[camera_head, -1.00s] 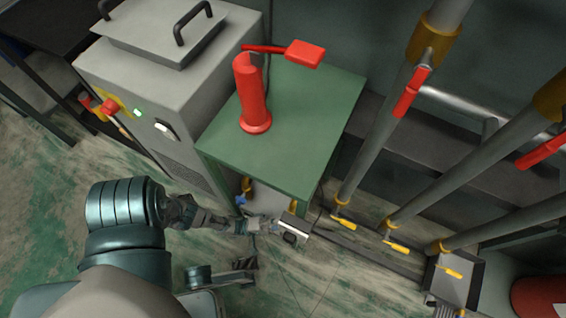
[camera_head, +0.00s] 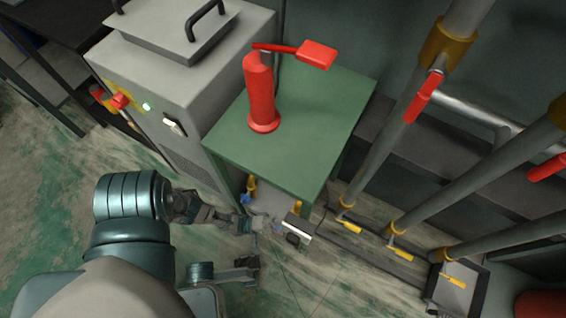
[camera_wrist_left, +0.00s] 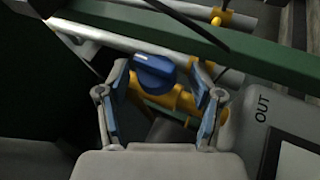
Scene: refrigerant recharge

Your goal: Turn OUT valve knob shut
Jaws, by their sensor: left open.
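The OUT valve has a blue knob (camera_wrist_left: 155,75) on a yellow valve body (camera_wrist_left: 183,100), in the left wrist view. The blue knob (camera_head: 245,199) also shows as a small spot under the green table's front edge in the head view. My left gripper (camera_wrist_left: 165,92) is open. Its two fingers stand on either side of the knob, with gaps between them and the knob. In the head view my left gripper (camera_head: 243,222) is small, just below the knob.
A grey box with an OUT label (camera_wrist_left: 262,107) is at the right of the wrist view. The green table (camera_head: 290,150) carries a red hand pump (camera_head: 260,95). A grey machine (camera_head: 185,90) stands left. Pipes with yellow-handled valves (camera_head: 350,228) stand right.

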